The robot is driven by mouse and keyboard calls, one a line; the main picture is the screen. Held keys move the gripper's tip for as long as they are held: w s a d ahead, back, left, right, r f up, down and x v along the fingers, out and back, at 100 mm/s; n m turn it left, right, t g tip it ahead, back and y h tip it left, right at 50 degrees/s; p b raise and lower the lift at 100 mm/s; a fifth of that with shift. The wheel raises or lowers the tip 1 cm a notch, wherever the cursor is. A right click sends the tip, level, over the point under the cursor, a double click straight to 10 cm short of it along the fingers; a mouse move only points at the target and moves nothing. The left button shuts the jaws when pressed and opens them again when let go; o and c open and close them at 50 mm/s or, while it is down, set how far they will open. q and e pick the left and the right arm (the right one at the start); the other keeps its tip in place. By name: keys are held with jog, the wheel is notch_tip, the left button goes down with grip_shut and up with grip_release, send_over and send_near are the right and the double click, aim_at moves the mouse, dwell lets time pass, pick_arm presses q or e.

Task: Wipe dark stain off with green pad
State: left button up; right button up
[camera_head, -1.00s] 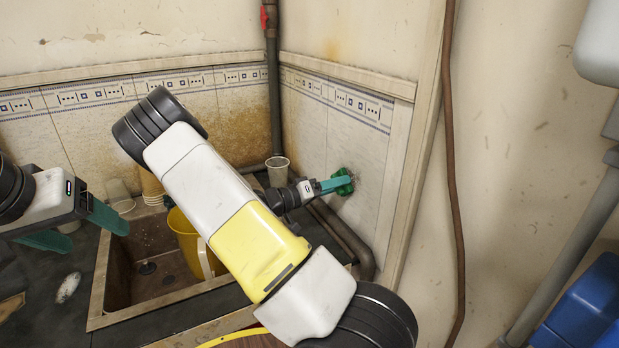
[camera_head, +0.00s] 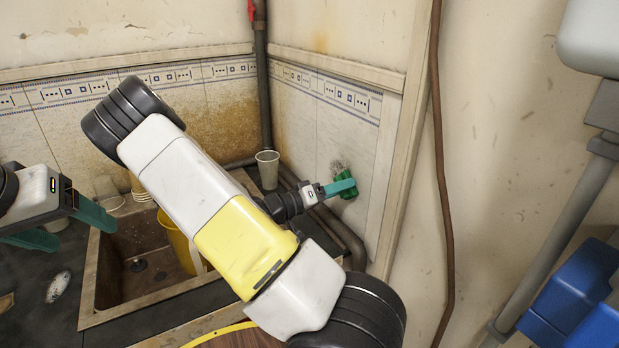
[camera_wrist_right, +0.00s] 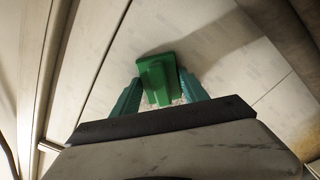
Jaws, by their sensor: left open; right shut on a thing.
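The green pad (camera_head: 347,185) is held by my right gripper (camera_head: 338,187) at the tiled right-hand wall. In the right wrist view the pad (camera_wrist_right: 157,78) sits between the two teal fingers, close to the tiles; I cannot tell whether it touches them. A small dark stain (camera_head: 337,165) shows on the white tile just above and left of the pad. A speckled patch also shows behind the pad in the right wrist view. My left gripper (camera_head: 62,228) is open and empty at the left, above the dark counter.
A brown sink (camera_head: 130,275) with a yellow jug (camera_head: 178,243) lies below my right arm. A cup (camera_head: 267,170) stands in the corner beside a vertical pipe. A pipe (camera_head: 345,240) runs low along the right wall. Blue containers (camera_head: 575,300) are at the lower right.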

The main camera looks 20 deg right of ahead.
aim_at(354, 175)
jog(key=shift+s+d+r, duration=0.1)
jog(key=shift+s+d, duration=0.05)
jog(key=shift+s, duration=0.6)
jog(key=shift+w+r, duration=0.1)
jog(key=shift+r, duration=0.85)
jog(key=shift+w+a, duration=0.15)
jog(key=shift+w, duration=1.75)
jog(key=shift+w+a, duration=0.15)
jog(key=shift+w, duration=1.7)
jog(key=shift+w+a, duration=0.15)
jog(key=shift+w, duration=1.75)
jog(key=shift+a+r, duration=0.15)
jog(key=shift+r, duration=0.7)
jog(key=shift+s+d, duration=0.2)
jog(key=shift+s, duration=1.7)
jog(key=shift+s+d, duration=0.2)
jog(key=shift+s, duration=1.7)
jog(key=shift+s+d, duration=0.2)
jog(key=shift+s, duration=1.7)
jog(key=shift+r, duration=0.1)
jog(key=shift+a, duration=0.1)
jog(key=shift+s+a, duration=0.15)
jog(key=shift+a, duration=2.75)
